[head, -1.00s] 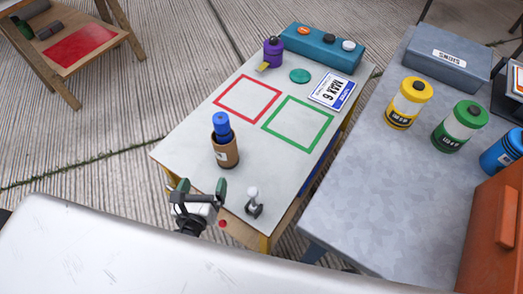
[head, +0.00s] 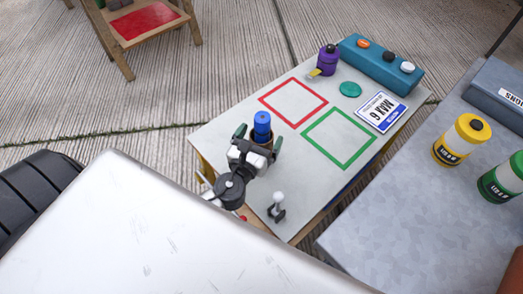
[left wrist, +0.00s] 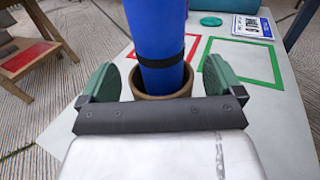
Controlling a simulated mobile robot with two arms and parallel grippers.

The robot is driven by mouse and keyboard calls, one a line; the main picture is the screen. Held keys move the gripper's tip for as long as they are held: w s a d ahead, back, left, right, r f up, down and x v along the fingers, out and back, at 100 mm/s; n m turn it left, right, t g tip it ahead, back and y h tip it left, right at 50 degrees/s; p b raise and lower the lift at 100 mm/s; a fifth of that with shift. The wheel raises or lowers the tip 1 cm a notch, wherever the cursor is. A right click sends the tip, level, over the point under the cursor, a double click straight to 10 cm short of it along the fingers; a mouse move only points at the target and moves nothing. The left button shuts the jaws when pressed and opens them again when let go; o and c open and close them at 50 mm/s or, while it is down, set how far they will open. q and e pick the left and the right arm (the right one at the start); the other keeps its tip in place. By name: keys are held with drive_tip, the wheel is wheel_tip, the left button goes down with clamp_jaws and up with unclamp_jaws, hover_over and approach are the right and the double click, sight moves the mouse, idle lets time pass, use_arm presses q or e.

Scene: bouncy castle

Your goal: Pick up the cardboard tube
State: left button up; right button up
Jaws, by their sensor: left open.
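The brown cardboard tube (left wrist: 162,96) stands upright on the small white table, with a blue cylinder (head: 262,122) with a dark band standing in its mouth. The blue cylinder also fills the top middle of the left wrist view (left wrist: 158,35). My left gripper (head: 259,138) is open, with one green-padded finger on each side of the tube. In the left wrist view (left wrist: 160,80) gaps show between both fingers and the tube. In the head view my gripper hides most of the tube. My right gripper is not in view.
The white table (head: 225,128) has red (head: 293,101) and green (head: 338,137) outlined squares, a purple bottle (head: 328,60), a teal disc (head: 350,90), a number card (head: 381,112) and a small lever (head: 277,207). A grey table (head: 420,215) with yellow and green canisters stands to the right.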

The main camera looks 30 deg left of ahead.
use_arm(q)
drive_tip(key=shift+w, duration=0.45)
drive_tip(key=shift+c, duration=0.2)
drive_tip(key=c, duration=1.4)
drive_tip(key=shift+r, duration=0.1)
drive_tip(key=shift+c, duration=1)
drive_tip(key=shift+r, duration=0.1)
